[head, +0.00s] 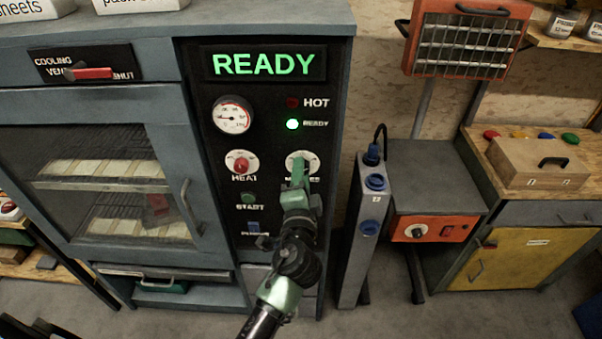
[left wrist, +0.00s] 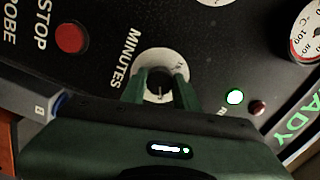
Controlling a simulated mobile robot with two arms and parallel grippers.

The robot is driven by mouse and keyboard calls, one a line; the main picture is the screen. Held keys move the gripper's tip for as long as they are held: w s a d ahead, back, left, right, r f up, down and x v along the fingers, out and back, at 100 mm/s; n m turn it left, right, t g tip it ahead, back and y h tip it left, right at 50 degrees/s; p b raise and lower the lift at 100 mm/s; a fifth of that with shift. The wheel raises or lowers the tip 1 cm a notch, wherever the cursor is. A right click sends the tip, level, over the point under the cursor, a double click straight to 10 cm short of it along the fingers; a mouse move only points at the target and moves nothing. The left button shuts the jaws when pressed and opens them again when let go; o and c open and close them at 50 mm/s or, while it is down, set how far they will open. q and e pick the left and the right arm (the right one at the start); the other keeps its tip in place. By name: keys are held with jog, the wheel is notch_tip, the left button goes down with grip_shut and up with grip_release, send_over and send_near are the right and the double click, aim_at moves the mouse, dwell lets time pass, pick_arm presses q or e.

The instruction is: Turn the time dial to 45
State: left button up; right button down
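The time dial (left wrist: 160,66) is a round white plate with a dark knob, labelled MINUTES in the left wrist view. In the head view the dial (head: 301,155) sits on the black panel, right of the red HEAT dial (head: 241,163); my gripper covers its lower part and part of its label. My left gripper (head: 299,172) is at the dial, its green fingers pointing at the panel. In the left wrist view the fingers (left wrist: 162,88) are apart, one on each side of the knob. The dial's numbers are too small to read. My right gripper is not in view.
The panel has a lit READY sign (head: 264,64), a gauge (head: 232,115), a lit green lamp (head: 292,124), and a START button (head: 248,198) below HEAT. A red STOP button (left wrist: 70,38) shows near the dial. A grey post (head: 363,235) stands right of the cabinet.

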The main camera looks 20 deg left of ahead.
pick_arm(q)
jog(key=o, duration=0.4)
jog(key=b+v, duration=0.2)
jog(key=v, duration=0.5)
jog(key=shift+s+d+b, duration=0.15)
jog(key=shift+s+b, duration=0.2)
jog(key=shift+s, duration=0.05)
